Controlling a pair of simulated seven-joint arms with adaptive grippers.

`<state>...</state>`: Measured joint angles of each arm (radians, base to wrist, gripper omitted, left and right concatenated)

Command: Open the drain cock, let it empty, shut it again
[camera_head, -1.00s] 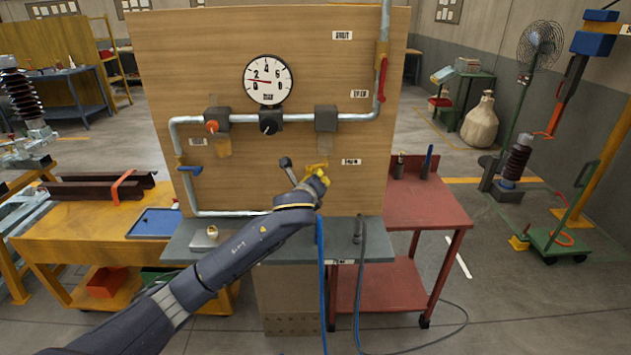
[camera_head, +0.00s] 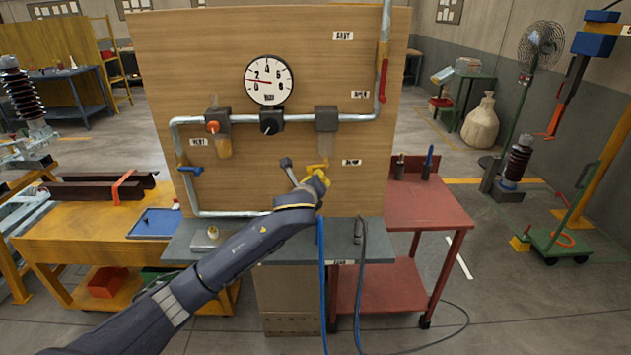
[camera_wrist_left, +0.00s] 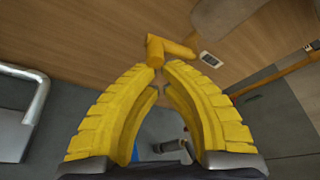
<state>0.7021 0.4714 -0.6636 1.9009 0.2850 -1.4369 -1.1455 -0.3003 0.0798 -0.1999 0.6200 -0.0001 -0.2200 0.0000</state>
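The yellow drain cock (camera_head: 316,168) sits low on the wooden panel, under the right-hand block on the pipe. It also shows in the left wrist view (camera_wrist_left: 176,48), where its handle reaches down to my fingertips. My left gripper (camera_head: 320,179), with yellow fingers, is at the cock. In the wrist view its fingers (camera_wrist_left: 160,74) are drawn together with a small gap, and the handle's end sits at the tips; they look closed on it. The exact contact is partly hidden. The clear sight piece (camera_head: 327,146) above shows no readable level. My right gripper is not in view.
The gauge (camera_head: 269,80) reads just under 2. A red lever (camera_head: 383,78) and a blue lever (camera_head: 190,169) are on the pipe. A grey shelf (camera_head: 375,250) juts out below, with blue and black hoses hanging past it. A red cart (camera_head: 430,206) stands right.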

